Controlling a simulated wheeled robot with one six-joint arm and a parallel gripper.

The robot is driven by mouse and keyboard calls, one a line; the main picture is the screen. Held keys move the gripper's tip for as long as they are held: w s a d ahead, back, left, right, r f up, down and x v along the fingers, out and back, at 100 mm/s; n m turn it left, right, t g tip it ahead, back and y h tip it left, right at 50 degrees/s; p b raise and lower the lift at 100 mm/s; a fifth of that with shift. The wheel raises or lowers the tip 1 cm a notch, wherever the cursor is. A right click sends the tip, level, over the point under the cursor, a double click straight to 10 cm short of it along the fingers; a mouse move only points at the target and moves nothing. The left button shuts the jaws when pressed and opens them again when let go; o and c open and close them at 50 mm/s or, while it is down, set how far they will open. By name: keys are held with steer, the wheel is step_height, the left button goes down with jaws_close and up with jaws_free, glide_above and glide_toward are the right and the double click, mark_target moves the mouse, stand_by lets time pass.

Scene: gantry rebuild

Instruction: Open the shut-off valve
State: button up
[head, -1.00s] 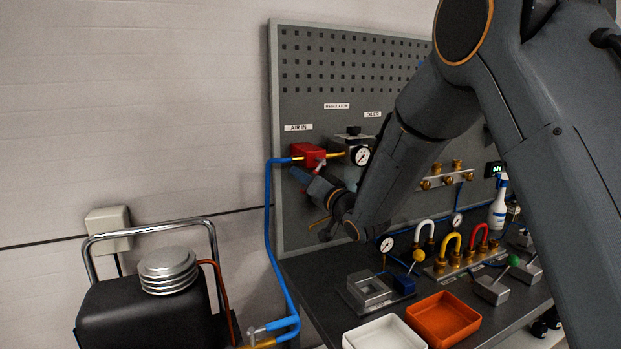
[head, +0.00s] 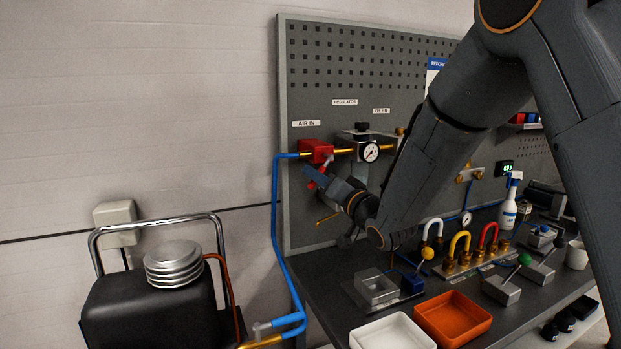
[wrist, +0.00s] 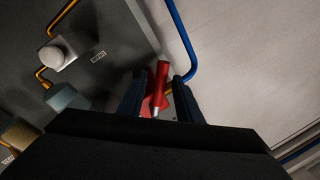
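The shut-off valve is a red block (head: 315,151) in the brass and blue air line under the AIR IN label, on the grey panel. Its lever, with a silver stem and red grip (wrist: 161,73), hangs down from it in the head view. My gripper (head: 314,179) is at the lever, just below the valve body. In the wrist view my gripper (wrist: 158,92) has its two dark fingers on either side of the red lever, with gaps showing, so it looks open. Whether a finger touches the lever cannot be told.
A round gauge (head: 371,152) and regulator sit right of the valve. The blue hose (head: 277,220) runs down left of it to a black compressor (head: 150,310). Below, the bench holds a white tray (head: 392,333), an orange tray (head: 452,317) and coloured hoses.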

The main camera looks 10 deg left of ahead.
steer(key=b+v, duration=0.1)
steer(key=v, duration=0.2)
steer(key=shift+s+d, duration=0.15)
steer(key=shift+c, duration=0.3)
